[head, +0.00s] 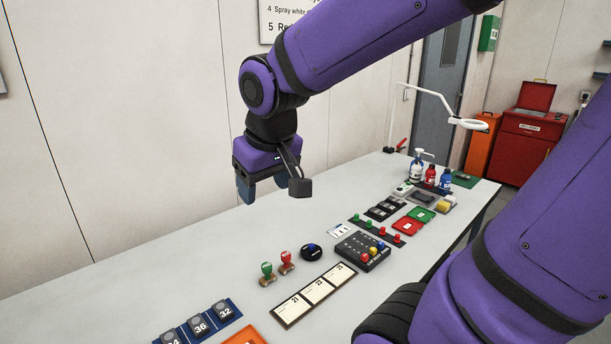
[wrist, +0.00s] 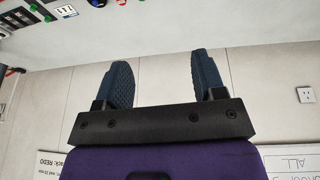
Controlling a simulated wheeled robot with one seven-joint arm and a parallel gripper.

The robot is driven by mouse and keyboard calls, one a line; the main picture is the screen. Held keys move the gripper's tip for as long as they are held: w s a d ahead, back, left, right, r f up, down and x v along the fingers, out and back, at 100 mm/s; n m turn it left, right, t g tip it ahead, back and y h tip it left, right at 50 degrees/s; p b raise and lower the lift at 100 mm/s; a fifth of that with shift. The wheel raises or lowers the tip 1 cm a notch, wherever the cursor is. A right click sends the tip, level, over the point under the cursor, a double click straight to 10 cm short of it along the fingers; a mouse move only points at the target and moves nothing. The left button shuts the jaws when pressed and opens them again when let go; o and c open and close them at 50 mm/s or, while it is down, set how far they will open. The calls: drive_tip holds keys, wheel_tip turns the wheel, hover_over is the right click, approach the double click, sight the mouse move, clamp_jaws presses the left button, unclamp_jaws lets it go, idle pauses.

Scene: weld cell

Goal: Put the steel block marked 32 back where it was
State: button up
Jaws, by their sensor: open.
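The steel block marked 32 (head: 224,310) sits at the right end of a blue holder (head: 236,319) at the near left of the table in the head view. The block marked 36 (head: 199,326) stands beside it to the left, and another block (head: 171,338), partly cut off by the frame edge, is further left. My gripper (head: 262,190) is above the table's back edge, well above and beyond the blocks. Its jaws are apart and empty, and the wrist view (wrist: 158,85) shows only wall and some table between and behind the fingers.
Red and green stamps (head: 287,262), a dark round item (head: 311,252) and a card tray (head: 313,294) lie near the blocks. An orange item (head: 246,336) is close to the blue holder. A button box (head: 362,251) and bottles (head: 431,174) stand further right. The table's back left is clear.

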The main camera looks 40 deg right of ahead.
drive_tip(key=s+r+t, duration=0.1)
drive_tip(key=s+r, duration=0.3)
drive_tip(key=s, duration=0.5)
drive_tip(key=shift+d+y, duration=0.4)
